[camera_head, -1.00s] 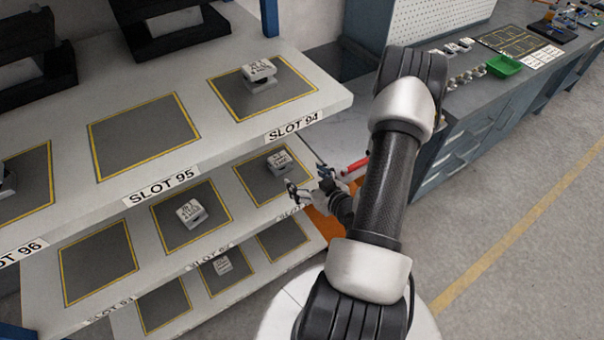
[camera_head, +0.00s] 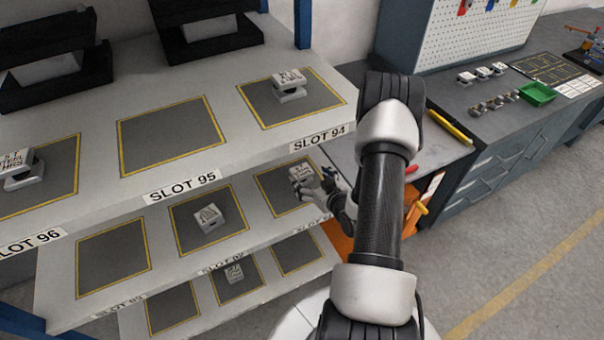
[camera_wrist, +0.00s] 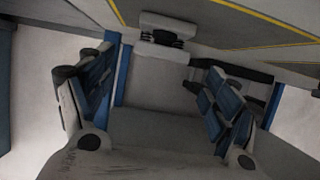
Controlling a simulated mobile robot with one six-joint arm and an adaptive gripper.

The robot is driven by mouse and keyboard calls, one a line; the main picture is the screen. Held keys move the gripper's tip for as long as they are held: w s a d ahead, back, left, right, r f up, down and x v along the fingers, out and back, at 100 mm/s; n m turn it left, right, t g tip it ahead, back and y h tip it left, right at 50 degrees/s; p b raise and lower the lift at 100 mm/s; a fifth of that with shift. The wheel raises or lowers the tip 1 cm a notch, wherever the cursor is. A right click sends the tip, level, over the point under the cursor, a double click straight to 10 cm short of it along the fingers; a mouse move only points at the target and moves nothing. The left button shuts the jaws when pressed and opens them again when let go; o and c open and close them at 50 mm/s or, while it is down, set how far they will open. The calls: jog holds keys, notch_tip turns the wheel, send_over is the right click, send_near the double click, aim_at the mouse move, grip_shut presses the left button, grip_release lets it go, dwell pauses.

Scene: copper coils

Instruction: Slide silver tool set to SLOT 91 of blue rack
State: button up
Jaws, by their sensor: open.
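A silver tool set (camera_head: 303,170), a small pale block with dark lettering on top, sits on the middle shelf's right-hand mat (camera_head: 270,184) in the head view. My gripper (camera_head: 316,186) is open just in front of it and partly overlaps it in this view. The wrist view shows a pale block with a dark middle (camera_wrist: 165,48) ahead, between the spread fingers (camera_wrist: 160,85), apart from them. Other similar silver sets stand on the SLOT 94 mat (camera_head: 289,84), the SLOT 96 mat (camera_head: 22,168) and the middle shelf's centre mat (camera_head: 208,218). No SLOT 91 label is clearly legible.
The top shelf's front edge (camera_head: 230,168) overhangs the middle shelf. SLOT 95 (camera_head: 172,132) and the middle shelf's left mat (camera_head: 112,256) are empty. Another set (camera_head: 234,273) is on the lower shelf. A grey workbench (camera_head: 500,125) with a green bin (camera_head: 538,94) stands right.

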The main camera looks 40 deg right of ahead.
aim_at(302, 172)
jog(key=b+x, duration=0.1)
jog(key=x, duration=0.6)
jog(key=shift+w, duration=0.15)
jog(key=shift+c, duration=0.6)
jog(key=c, duration=1.4)
